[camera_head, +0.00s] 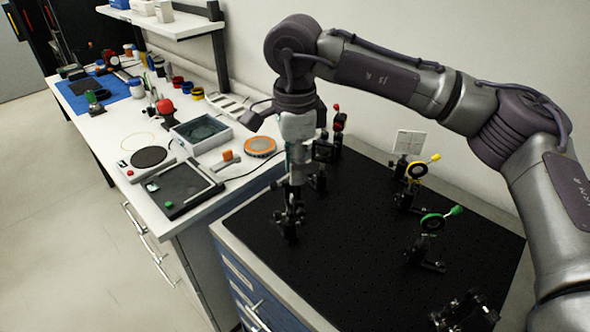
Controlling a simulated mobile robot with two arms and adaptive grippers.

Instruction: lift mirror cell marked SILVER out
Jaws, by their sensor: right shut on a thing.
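My right gripper (297,172) comes down from above over the back left part of the black optical bench (345,255). It is shut on what seems to be a mirror cell, at the top of a black post mount (288,222). The fingers hide most of the cell. I cannot read a SILVER mark or tell whether the cell is still seated. Other mounts on the bench carry a yellow-handled ring (417,170), a green-handled ring (432,223) and red-tipped parts (338,120). My left gripper is not in view.
A white plate (408,142) stands behind the yellow ring. Another dark mount (465,312) is at the front right. On the left, a white bench holds a grey tray (201,134), a round orange-rimmed item (260,146) and a flat black device (180,187). The bench middle is clear.

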